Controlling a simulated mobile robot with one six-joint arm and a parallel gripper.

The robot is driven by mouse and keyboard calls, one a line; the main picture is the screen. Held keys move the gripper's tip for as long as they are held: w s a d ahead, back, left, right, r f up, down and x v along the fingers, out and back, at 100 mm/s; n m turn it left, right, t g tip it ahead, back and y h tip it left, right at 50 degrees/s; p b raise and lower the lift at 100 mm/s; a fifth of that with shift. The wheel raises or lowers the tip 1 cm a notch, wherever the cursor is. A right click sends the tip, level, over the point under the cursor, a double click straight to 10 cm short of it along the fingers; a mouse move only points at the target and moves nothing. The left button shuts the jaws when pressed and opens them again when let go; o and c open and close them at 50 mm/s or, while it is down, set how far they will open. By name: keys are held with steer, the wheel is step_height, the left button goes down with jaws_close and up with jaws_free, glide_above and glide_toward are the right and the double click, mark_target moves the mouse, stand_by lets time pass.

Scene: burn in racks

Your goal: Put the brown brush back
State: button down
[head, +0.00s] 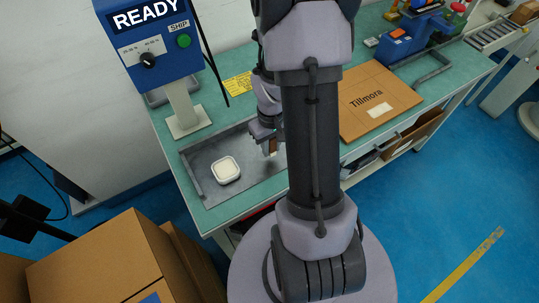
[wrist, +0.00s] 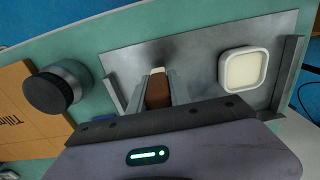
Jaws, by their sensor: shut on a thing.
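The brown brush (wrist: 158,92) is between the fingers of my gripper (wrist: 158,90), seen in the wrist view with a pale end pointing away from me. My gripper is shut on it, over the grey metal tray (wrist: 196,58). In the head view my gripper (head: 270,148) is above the right part of the same tray (head: 206,150), and a small brown part of the brush (head: 273,146) shows at the fingertips. My arm hides part of the tray there. I cannot tell whether the brush touches the tray.
A white square dish (head: 226,170) sits on the tray's left part. A control box (head: 150,45) reading READY stands behind it on the green bench. A dark round knob (wrist: 56,90) shows in the wrist view.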

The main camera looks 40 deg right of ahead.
steer(key=shift+w+a+f, duration=0.15)
steer(key=shift+f, duration=0.3)
steer(key=shift+f+b, duration=1.15)
steer(key=shift+f, duration=0.4)
steer(key=c, duration=1.2)
jaws_free()
steer(key=shift+r, duration=0.1)
steer(key=shift+r, duration=0.1)
